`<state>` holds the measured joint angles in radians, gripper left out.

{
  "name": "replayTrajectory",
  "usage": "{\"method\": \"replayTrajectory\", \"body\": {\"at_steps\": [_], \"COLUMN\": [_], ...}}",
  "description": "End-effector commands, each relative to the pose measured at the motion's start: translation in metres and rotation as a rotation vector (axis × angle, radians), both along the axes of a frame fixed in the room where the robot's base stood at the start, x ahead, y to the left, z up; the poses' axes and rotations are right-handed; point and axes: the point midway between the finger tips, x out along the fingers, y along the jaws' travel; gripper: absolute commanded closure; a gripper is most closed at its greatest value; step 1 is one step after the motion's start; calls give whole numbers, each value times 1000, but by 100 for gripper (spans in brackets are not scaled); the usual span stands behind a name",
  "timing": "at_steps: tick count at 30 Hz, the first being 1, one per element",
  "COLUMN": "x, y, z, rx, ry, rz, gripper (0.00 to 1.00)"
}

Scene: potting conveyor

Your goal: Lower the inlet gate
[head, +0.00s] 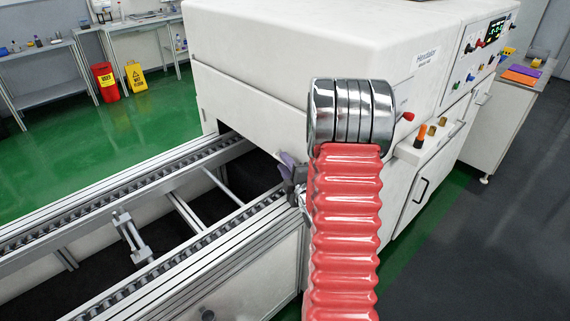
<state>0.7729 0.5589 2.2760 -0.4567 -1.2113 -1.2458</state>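The large white machine (290,30) stands across the far end of the conveyor (120,200). Its front has a white panel (250,115) above a dark inlet opening (236,140), through which the rails run. I cannot tell which part of the panel is the gate; the opening below it is uncovered. A small grey and purple piece, which looks like part of my gripper (288,168), shows beside my arm at the opening's right side. My red, chrome-ringed arm hides the rest, so its finger gap and any contact are not visible.
A crossbar fitting (135,240) stands between the conveyor rails. Green floor there is clear.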

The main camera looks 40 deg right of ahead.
Motion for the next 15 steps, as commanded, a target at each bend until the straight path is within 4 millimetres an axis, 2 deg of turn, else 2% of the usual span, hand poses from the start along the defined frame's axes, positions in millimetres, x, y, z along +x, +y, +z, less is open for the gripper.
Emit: {"method": "replayTrajectory", "body": {"at_steps": [3,13,15], "x": [-2,-3,-3], "y": [-2,-4,-4], "z": [0,0,0], "rx": [0,0,0], "ry": [0,-1,0], "rz": [-5,-8,-8], "gripper": [75,98,100]}}
